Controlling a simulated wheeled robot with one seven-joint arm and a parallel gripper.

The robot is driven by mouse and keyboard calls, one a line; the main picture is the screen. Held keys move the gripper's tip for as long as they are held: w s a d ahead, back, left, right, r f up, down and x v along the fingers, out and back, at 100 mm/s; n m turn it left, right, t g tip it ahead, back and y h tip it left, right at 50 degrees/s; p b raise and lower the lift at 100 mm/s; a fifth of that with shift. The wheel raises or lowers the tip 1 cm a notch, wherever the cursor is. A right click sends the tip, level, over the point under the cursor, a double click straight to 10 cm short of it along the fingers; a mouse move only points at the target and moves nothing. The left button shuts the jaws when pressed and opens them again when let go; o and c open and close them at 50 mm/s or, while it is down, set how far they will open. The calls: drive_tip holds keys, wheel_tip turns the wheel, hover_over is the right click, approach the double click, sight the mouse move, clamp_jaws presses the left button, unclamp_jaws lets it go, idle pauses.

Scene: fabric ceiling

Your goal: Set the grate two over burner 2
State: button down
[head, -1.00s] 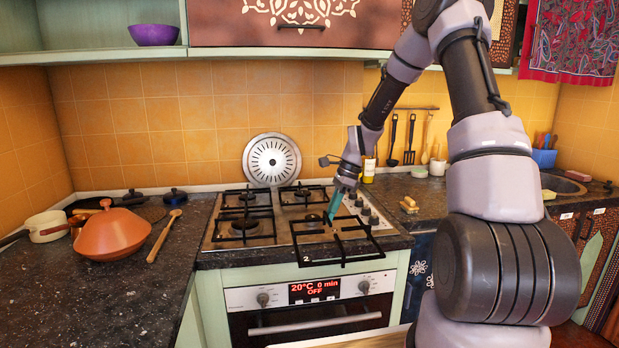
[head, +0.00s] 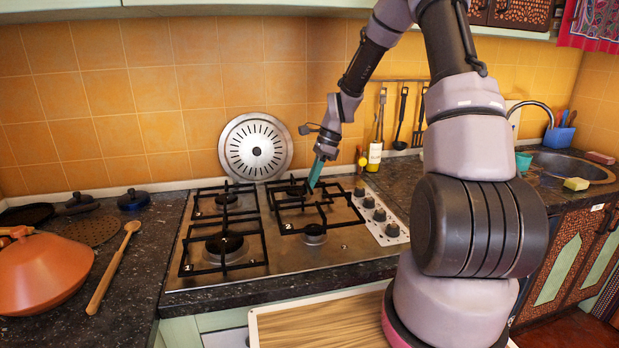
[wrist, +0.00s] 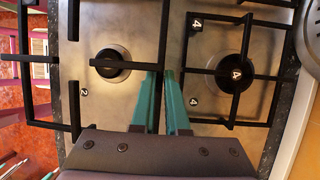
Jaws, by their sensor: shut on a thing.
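My gripper (head: 313,184) is shut on the back bar of a black grate marked 2 (head: 288,227). In the head view the grate looks raised a little above the right side of the hob, tilt not clear. The front right burner (head: 315,235) has no grate lying on it and shows just under the grate's front bar. In the wrist view my teal fingers (wrist: 163,75) close on a grate bar. The held grate (wrist: 75,30) shows left of them, one bar crossing the burner's dark cap (wrist: 108,67). Any number on this burner cannot be read.
The steel hob (head: 280,258) has a marked-4 burner (wrist: 235,74) under its own grate at the back right. Left burners are also under grates. Knobs (head: 380,215) line the right edge. A round perforated disc (head: 256,147) leans on the wall. A wooden spoon (head: 113,268) lies left.

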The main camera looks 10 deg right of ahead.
drive_tip(key=shift+f, duration=3.65)
drive_tip(key=shift+s+f, duration=0.1)
drive_tip(key=shift+f, duration=0.15)
drive_tip(key=shift+c, duration=1.4)
unclamp_jaws()
drive_tip(key=shift+r, duration=3.5)
